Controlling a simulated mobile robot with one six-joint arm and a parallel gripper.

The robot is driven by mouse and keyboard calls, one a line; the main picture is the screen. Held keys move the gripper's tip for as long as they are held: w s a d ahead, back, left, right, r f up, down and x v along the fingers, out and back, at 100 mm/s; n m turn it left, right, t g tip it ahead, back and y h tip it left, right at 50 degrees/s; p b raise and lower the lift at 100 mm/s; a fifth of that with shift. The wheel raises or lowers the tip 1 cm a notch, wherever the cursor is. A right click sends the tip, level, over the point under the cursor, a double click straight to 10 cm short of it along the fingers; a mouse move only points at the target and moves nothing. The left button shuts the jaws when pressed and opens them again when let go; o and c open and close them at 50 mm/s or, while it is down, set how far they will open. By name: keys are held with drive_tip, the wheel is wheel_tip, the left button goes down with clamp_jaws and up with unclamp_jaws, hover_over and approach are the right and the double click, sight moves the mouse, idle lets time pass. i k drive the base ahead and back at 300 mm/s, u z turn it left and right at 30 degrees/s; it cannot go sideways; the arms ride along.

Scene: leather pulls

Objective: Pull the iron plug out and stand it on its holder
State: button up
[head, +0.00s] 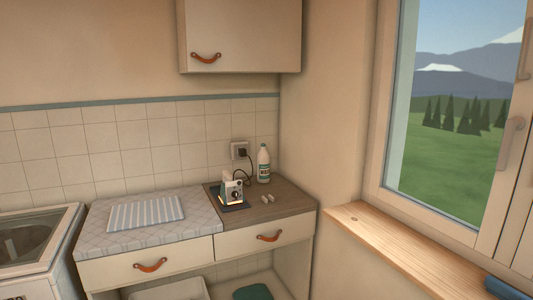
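A small white iron (231,185) with a dark round knob on its front sits on the counter. A dark flat pad (243,207) lies under and beside it; whether this is the holder I cannot tell. A warm bright strip shows along the iron's lower edge. A black cord (249,170) runs from the iron up to a black plug (242,152), which sits in the wall socket (235,146). Small pale pieces (267,198) lie on the wood to the iron's right. My gripper is not in view.
A white bottle (263,165) stands close to the socket, right of the cord. A striped cloth (146,213) lies on the quilted cover (94,236) at left. A wall cabinet (240,35) hangs above. The wooden counter's front right (295,205) is clear.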

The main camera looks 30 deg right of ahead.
sight(241, 151)
drive_tip(key=z, duration=0.85)
drive_tip(key=i, duration=0.6)
drive_tip(key=k, duration=0.6)
drive_tip(key=u, duration=0.15)
drive_tip(key=i, duration=0.3)
